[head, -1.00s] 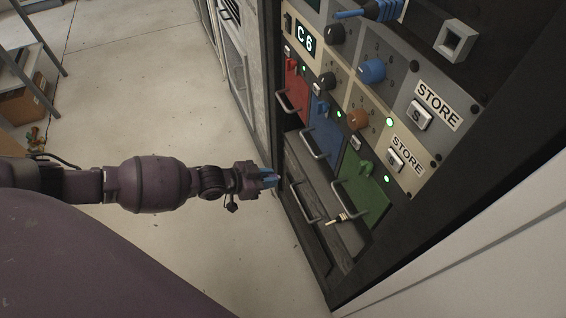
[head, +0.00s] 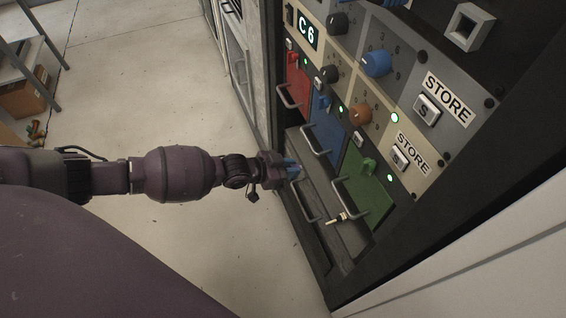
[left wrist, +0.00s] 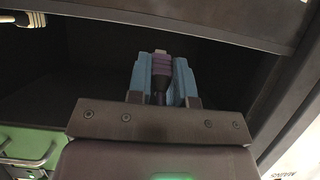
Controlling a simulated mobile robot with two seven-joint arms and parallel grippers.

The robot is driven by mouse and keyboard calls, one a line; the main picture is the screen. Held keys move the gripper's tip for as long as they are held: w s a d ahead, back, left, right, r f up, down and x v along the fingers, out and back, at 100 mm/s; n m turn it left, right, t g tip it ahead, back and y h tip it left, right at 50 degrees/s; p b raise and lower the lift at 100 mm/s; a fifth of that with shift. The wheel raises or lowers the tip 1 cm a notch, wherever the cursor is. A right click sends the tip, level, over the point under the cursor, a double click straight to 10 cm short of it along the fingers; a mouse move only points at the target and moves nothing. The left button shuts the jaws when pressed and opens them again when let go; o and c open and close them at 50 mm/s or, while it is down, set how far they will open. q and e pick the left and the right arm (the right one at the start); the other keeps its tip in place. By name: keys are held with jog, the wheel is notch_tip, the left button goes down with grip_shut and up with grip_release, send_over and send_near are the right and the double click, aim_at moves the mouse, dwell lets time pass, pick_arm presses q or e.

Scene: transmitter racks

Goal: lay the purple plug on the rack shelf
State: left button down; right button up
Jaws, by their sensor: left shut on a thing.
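My left gripper (head: 293,169) is at the rack's front in the head view, beside the grey shelf (head: 352,238) below the coloured modules. It is shut on the purple plug (left wrist: 160,64), which shows between the two blue fingers in the left wrist view, with a pale tip and a dark lower part. In the head view the plug is mostly hidden by the fingers. I cannot tell whether the plug touches the shelf. My right gripper is not in view.
A pale plug with a dark end (head: 340,217) lies on the shelf near a metal handle. Red (head: 297,80), blue (head: 325,130) and green (head: 362,190) modules with protruding handles sit above the shelf.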

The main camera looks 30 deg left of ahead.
aim_at(317, 167)
pick_arm(q)
jog(key=shift+w+d+f+b, duration=0.15)
jog(key=shift+w+d+b, duration=0.05)
jog(key=shift+w+d, duration=0.45)
jog(key=shift+w+d+f+b, duration=0.15)
jog(key=shift+w+d, duration=0.25)
jog(key=shift+w, duration=0.3)
jog(key=shift+w+d+f+b, duration=0.1)
jog(key=shift+w+d+b, duration=0.2)
jog(key=shift+w+d, duration=0.4)
jog(key=shift+w+d+f, duration=0.15)
jog(key=shift+w+d, duration=0.35)
jog(key=shift+w, duration=0.3)
jog(key=shift+w+d+b, duration=0.3)
jog(key=shift+w+b, duration=0.05)
jog(key=shift+b, duration=0.05)
jog(key=shift+w+d, duration=0.15)
jog(key=shift+w, duration=0.05)
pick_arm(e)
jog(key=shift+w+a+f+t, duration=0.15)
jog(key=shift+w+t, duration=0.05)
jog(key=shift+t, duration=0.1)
pick_arm(q)
jog(key=c, duration=0.9)
grip_release()
jog(key=shift+c, duration=0.2)
